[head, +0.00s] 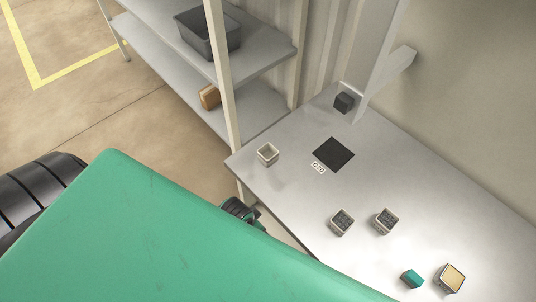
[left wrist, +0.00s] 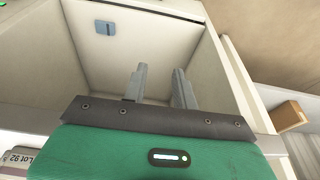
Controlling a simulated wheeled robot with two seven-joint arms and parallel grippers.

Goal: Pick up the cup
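An open, pale square cup (head: 267,154) stands upright near the left edge of the grey table (head: 295,190); it looks empty. Two similar square cups with dark contents, a left one (head: 341,222) and a right one (head: 385,221), stand further forward. A square cup with yellowish contents (head: 452,278) is near the front right. My left gripper (left wrist: 160,70) is open in the left wrist view, with nothing between its fingers. In the head view my green arm hides it. My right gripper is not seen.
A black square (head: 333,154) with a C-30 label (head: 318,168) lies on the table. A teal block (head: 412,279) and a dark cube (head: 343,102) are there too. A shelf rack with a post (head: 222,60), grey bin (head: 207,35) and brown box (head: 209,97) stands behind left.

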